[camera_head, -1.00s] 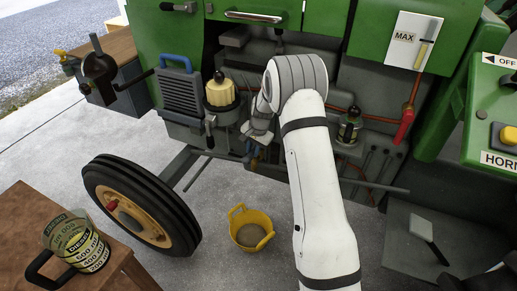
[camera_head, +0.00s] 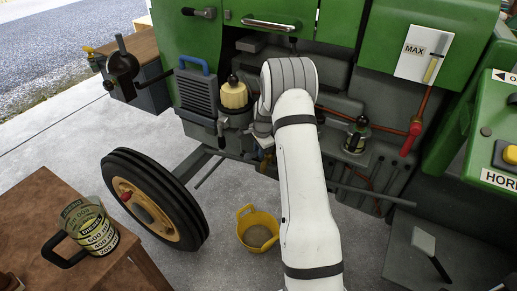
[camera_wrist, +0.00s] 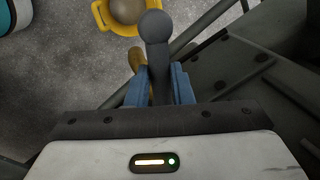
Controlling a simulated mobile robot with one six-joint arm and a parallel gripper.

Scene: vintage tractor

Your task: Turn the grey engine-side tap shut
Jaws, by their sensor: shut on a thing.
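The grey tap lever (camera_wrist: 154,28) has a round ball end and stands up between the blue fingers of my gripper (camera_wrist: 159,84) in the wrist view. The fingers are closed on its shaft, one on each side. A brass-coloured part (camera_wrist: 137,62) shows just left of the lever, partly covered. In the head view my arm hides most of the gripper and the tap, low on the engine side (camera_head: 232,142).
A yellow basin (camera_head: 259,231) stands on the floor below the engine. The front wheel (camera_head: 153,199) is to its left. A measuring jug (camera_head: 90,228) stands on a wooden table (camera_head: 50,200). A red-handled lever (camera_head: 410,138) is on the right.

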